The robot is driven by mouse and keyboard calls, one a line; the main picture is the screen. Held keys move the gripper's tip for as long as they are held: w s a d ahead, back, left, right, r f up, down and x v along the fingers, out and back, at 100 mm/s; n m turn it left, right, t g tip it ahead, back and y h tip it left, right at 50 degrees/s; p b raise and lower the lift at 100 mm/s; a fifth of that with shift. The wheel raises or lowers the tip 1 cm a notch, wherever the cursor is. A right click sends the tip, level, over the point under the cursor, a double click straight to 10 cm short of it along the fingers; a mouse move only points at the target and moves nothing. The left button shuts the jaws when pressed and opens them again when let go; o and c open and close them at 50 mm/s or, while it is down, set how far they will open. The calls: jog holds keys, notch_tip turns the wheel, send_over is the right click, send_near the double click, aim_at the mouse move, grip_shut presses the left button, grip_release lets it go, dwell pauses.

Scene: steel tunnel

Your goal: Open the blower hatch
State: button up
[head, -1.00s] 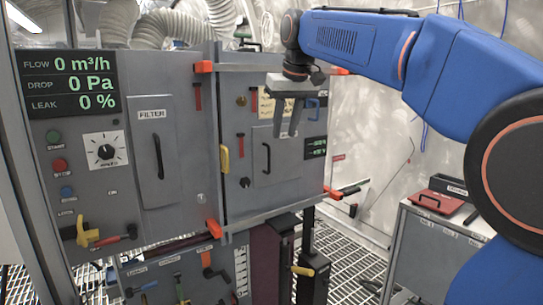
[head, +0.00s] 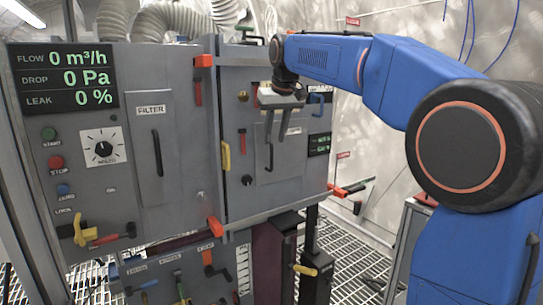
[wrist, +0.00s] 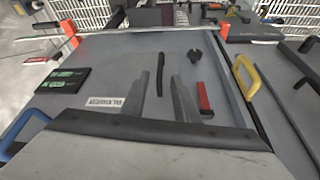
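The blower hatch (head: 287,165) is a grey panel on the right half of the cabinet front, with a dark upright bar handle (head: 270,158). My gripper (head: 276,140) is in front of the hatch's upper part, fingers pointing down in the head view and partly covering the hatch. The wrist view shows the BLOWER label (wrist: 104,101) and the dark handle (wrist: 161,80) in line with the gap between my two fingers (wrist: 168,72). The fingers are apart with nothing between them. Whether they touch the panel cannot be told.
A yellow handle (head: 226,156), a red handle (head: 242,143) and a black knob (head: 246,180) sit left of the hatch. A blue handle (head: 317,104) and a small display (head: 319,144) are at its right. The FILTER panel (head: 158,155) is further left.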

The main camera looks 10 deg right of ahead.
aim_at(272, 151)
jog(key=x, duration=0.8)
jog(key=shift+w+f, duration=0.1)
jog(key=shift+f, duration=0.1)
grip_shut()
